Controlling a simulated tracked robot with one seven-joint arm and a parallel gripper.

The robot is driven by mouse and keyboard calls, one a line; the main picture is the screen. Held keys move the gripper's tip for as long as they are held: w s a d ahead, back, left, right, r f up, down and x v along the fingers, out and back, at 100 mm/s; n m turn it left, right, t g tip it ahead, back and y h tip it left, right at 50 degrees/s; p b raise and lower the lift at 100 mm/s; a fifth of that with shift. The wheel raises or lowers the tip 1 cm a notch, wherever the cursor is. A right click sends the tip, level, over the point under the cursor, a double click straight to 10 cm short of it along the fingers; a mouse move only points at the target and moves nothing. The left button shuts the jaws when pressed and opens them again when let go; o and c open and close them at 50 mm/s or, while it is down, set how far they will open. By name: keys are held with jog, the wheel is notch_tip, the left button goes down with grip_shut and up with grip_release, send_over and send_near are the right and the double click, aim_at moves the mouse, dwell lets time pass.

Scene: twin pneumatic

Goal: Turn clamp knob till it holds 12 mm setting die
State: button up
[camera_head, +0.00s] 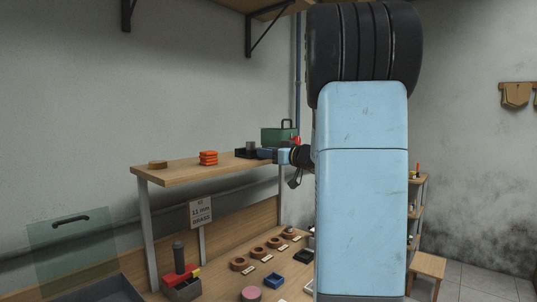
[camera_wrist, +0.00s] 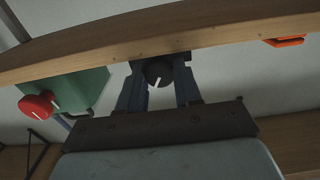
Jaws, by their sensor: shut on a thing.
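My gripper (camera_wrist: 158,88) is shut on a black clamp knob (camera_wrist: 158,71) with a white pointer line, one finger on each side of it. The wrist view seems upside down, with the knob by the edge of the wooden shelf (camera_wrist: 95,45). In the head view my gripper (camera_head: 267,153) is small, at the right part of the shelf, beside a dark block (camera_head: 246,153) with a grey upright piece. The knob is not clear there. I cannot make out the 12 mm setting die or the clamp's jaws in either view.
A green box (camera_head: 279,136) stands behind my gripper; a red knob (camera_wrist: 37,105) shows by it in the wrist view. Orange stacked pieces (camera_head: 208,158) and a brown disc (camera_head: 157,165) sit leftward. The lower bench (camera_head: 225,280) holds several rings. My arm hides much of the right.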

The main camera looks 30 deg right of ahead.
jog(key=shift+d+m, duration=0.1)
jog(key=shift+m, duration=1.5)
jog(key=shift+c, duration=0.4)
jog(key=o, duration=1)
jog(key=shift+o, duration=0.2)
jog(key=v, duration=1.3)
jog(key=shift+s, duration=0.4)
jog(key=shift+d, duration=0.1)
